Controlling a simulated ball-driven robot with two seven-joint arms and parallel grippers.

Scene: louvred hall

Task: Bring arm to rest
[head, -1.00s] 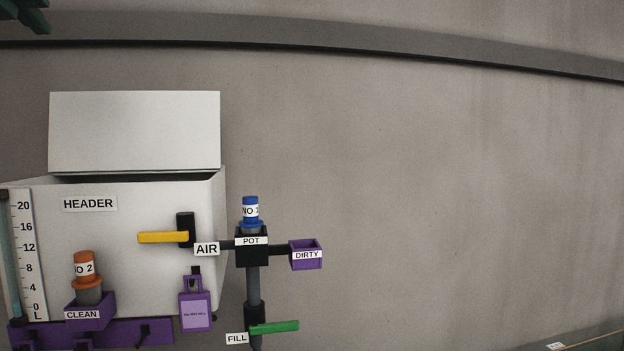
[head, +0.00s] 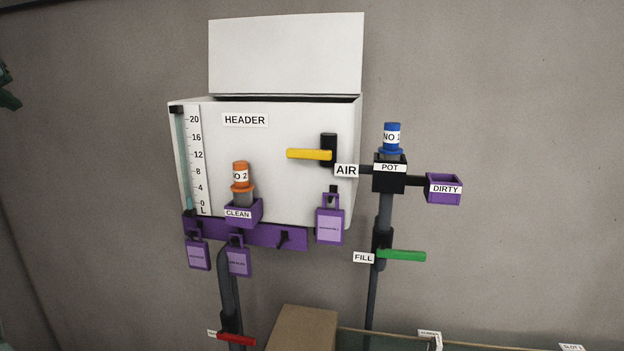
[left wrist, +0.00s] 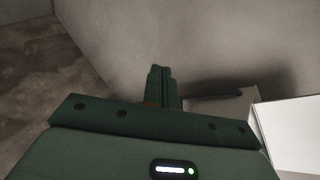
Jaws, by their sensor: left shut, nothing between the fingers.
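My left gripper (head: 8,92) shows only as a dark green piece at the left edge of the head view, mostly cut off. In the left wrist view its two green fingers (left wrist: 162,88) are together, with nothing between them. They are in free air in front of the grey wall, left of a white box-like surface (left wrist: 292,132). My right gripper is in neither view.
The white header tank (head: 270,180) with its raised lid (head: 287,54) hangs on the wall. A black pot (head: 389,178), purple dirty holder (head: 443,190), yellow lever (head: 309,154), green lever (head: 402,255) and red lever (head: 236,338) stick out. A cardboard box (head: 302,328) stands below.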

